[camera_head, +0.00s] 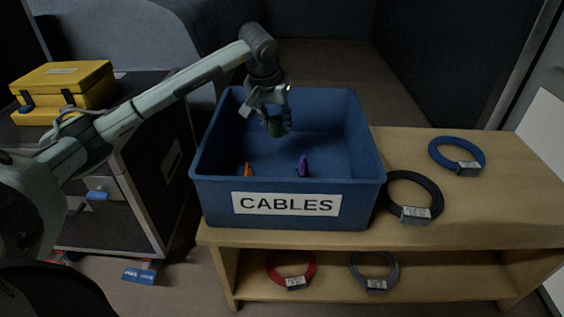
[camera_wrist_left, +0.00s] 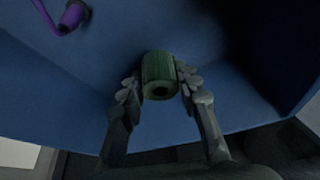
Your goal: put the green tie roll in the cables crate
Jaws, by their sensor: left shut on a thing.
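The cables crate (camera_head: 213,189) is a blue open box with a white label reading CABLES, standing on a wooden bench. My left gripper (camera_head: 277,127) reaches over its back part, pointing down, and is shut on the green tie roll (camera_head: 275,129). In the left wrist view the roll (camera_wrist_left: 158,72) sits between the two fingertips (camera_wrist_left: 159,88), with the blue crate walls around and beneath it. I cannot tell whether the roll touches the crate floor. A purple item (camera_head: 303,166) and an orange item (camera_head: 249,170) are inside the crate. My right gripper is not in view.
A blue cable coil (camera_head: 437,159) and a black coil (camera_head: 403,178) lie on the bench top (camera_head: 480,205), right of the crate. Red (camera_head: 271,277) and grey (camera_head: 356,272) coils lie on the lower shelf. A yellow case (camera_head: 65,88) sits on the left cabinet.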

